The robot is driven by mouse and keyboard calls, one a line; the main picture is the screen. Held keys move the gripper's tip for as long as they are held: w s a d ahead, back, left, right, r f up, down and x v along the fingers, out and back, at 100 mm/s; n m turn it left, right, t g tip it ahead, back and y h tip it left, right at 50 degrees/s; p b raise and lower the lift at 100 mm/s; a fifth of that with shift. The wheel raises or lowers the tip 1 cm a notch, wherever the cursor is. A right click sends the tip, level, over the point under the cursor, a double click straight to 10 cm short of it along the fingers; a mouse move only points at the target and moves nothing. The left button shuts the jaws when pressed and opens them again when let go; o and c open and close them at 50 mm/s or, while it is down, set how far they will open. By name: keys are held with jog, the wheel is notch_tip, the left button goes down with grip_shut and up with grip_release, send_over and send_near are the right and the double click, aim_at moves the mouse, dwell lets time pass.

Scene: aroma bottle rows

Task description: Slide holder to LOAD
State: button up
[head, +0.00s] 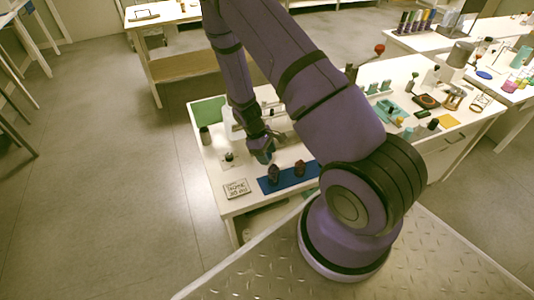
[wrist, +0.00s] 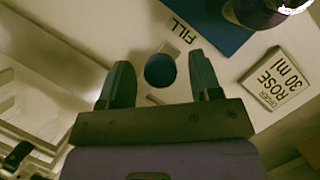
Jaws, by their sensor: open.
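My gripper (wrist: 162,82) is open, seen in the wrist view with its two dark fingers spread. A round dark blue top (wrist: 160,70) shows between the fingers, with a small grey piece beside it; it looks like part of the holder, but I cannot tell whether the fingers touch it. A FILL label (wrist: 185,30) lies just beyond it. No LOAD label can be read. In the head view my gripper (head: 263,150) is low over the left part of the white table, and the arm hides part of the table and the holder.
A blue mat (head: 288,186) carries dark bottles (head: 274,173) near the table's front edge. An order card (wrist: 275,78) reads ROSE 30 ml. A green pad (head: 208,110) and a dark bottle (head: 205,135) are at the left. Several small items crowd the table's right side.

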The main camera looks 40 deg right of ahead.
jog(key=shift+c, duration=0.2)
grip_shut()
jog(key=s+d, duration=0.1)
jog(key=d, duration=0.2)
jog(key=s+d, duration=0.1)
jog(key=d, duration=0.3)
jog(key=s+d, duration=0.1)
jog(key=d, duration=0.2)
jog(key=shift+d, duration=0.3)
jog(key=shift+o, duration=0.2)
grip_release()
jog(key=v, duration=1)
jog(key=shift+w+r, duration=0.2)
jog(key=shift+r, duration=0.15)
